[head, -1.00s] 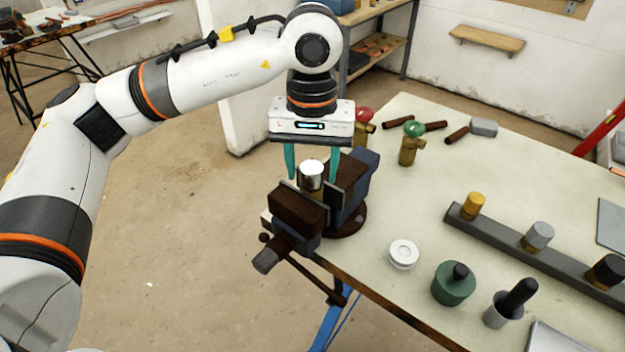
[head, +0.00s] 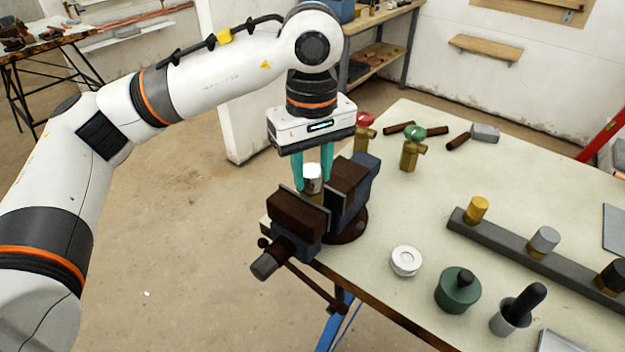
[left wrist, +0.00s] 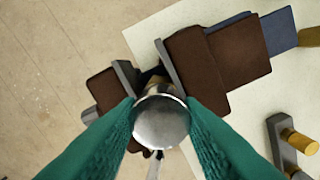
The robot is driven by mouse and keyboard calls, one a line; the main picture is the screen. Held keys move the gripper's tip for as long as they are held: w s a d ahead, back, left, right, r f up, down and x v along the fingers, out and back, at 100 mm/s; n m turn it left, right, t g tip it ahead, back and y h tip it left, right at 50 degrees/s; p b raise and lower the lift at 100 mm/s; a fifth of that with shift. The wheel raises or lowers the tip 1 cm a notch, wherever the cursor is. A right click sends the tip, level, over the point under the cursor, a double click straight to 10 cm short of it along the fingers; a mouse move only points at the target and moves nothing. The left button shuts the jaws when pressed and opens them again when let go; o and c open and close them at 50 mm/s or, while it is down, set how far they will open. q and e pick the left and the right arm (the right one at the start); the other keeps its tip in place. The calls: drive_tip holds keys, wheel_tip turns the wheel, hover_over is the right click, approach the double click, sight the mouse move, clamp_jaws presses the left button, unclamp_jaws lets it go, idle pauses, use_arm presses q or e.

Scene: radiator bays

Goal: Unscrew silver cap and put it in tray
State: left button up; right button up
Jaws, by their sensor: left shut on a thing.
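A round silver cap (head: 312,174) sits upright on top of a brass-coloured piece (head: 312,196) clamped between the jaws of a dark brown vise (head: 299,212). My left gripper (head: 313,182) points straight down with its teal fingers shut on this cap. In the left wrist view the cap (left wrist: 161,122) shows from above as a shiny disc between the two fingertips (left wrist: 160,108). The brass part below is mostly hidden there. The grey edge of a tray-like piece (head: 562,342) shows at the bottom right, mostly cut off. My right gripper is not in view.
A dark rail (head: 520,250) holds a yellow, a silver and a black cap on brass stubs. A white round part (head: 406,260), a green pot (head: 458,290) and a grey cup with a black handle (head: 511,317) stand nearer. Brass valves (head: 411,154) stand behind the vise.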

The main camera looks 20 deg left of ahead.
use_arm(q)
drive_tip(key=n, duration=0.5)
drive_tip(key=shift+f+b, duration=0.1)
drive_tip(key=shift+b, duration=0.3)
drive_tip(key=n, duration=0.3)
drive_tip(key=n+b, duration=0.1)
drive_tip(key=n, duration=0.2)
drive_tip(key=shift+n, duration=0.3)
drive_tip(key=n, duration=0.3)
drive_tip(key=shift+a, duration=0.1)
drive_tip(key=n+b, duration=0.1)
drive_tip(key=n, duration=0.4)
drive_tip(key=shift+a, duration=0.1)
drive_tip(key=n, duration=0.4)
drive_tip(key=shift+a+n+b, duration=0.1)
drive_tip(key=shift+n+b, duration=0.2)
drive_tip(key=shift+b, duration=0.05)
